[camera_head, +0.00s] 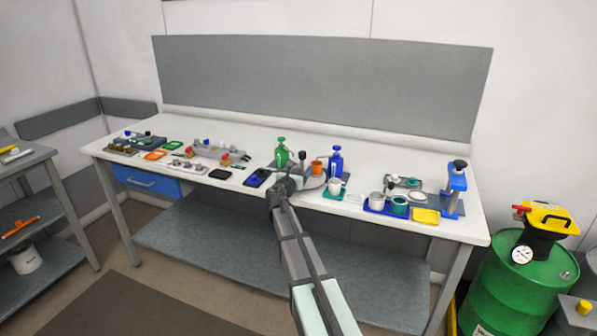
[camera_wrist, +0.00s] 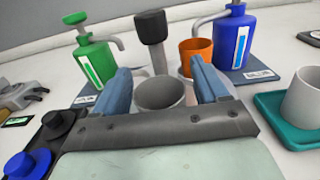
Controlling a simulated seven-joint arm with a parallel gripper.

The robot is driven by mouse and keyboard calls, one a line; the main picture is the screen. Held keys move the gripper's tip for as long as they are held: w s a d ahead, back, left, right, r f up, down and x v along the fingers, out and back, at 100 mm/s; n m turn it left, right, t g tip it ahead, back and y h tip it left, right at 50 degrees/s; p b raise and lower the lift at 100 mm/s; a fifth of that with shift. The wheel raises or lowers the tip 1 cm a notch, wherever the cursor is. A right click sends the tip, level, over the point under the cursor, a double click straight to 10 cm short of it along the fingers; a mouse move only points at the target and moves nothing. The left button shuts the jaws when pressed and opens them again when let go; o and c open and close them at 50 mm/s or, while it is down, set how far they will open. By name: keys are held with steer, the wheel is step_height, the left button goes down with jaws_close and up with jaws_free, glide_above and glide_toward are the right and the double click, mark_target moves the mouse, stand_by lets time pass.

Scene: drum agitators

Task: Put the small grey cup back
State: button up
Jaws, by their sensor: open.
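A small grey cup (camera_wrist: 160,93) stands upright between the two blue-grey fingers of my gripper (camera_wrist: 162,80) in the wrist view. The fingers are open on either side of it, and I cannot tell whether either one touches it. The gripper bar hides the cup's lower part. In the head view my gripper (camera_head: 300,180) is low over the middle of the white bench, and the cup is not clear there. A paler cup (camera_wrist: 303,97) stands on a teal tray (camera_wrist: 268,112) to the right.
Behind the cup are a green pump bottle (camera_wrist: 95,62), a black-topped post (camera_wrist: 152,28), an orange cup (camera_wrist: 194,50) and a blue pump bottle (camera_wrist: 231,42). Black and blue knobbed parts (camera_wrist: 27,163) lie left. A blue press (camera_head: 456,188) stands at the bench's right end.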

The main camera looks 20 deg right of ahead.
steer(key=shift+r, duration=0.2)
steer(key=v, duration=1.2)
